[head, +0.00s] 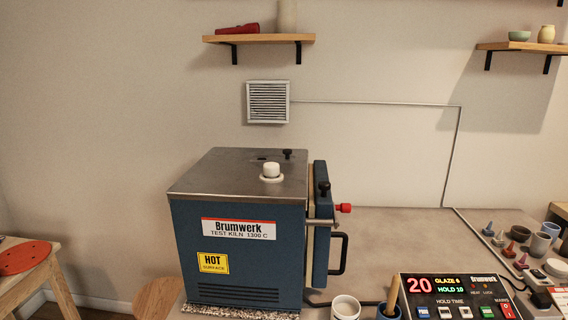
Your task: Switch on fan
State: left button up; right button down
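A white louvred vent (268,102), which looks like the fan, is set in the back wall above the kiln. Whether it is running cannot be told. A thin grey conduit (380,104) runs right from it, then down behind the bench and on toward the lower right. A white box (556,297) with a red part is cut off by the right edge; its labels are too small to read. Neither gripper is in view.
The blue kiln (240,240), labelled HOT, stands on the bench with its door handle (338,253) on the right. Bench behind the controller is clear.

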aim_at(537, 272)
jog(key=z, duration=1.55)
jog(key=i+l+u, duration=0.1)
jog(key=i+l, duration=0.15)
jog(key=i, duration=0.25)
jog(key=i+l+u, duration=0.1)
jog(key=i+l, duration=0.2)
jog(key=i, duration=0.2)
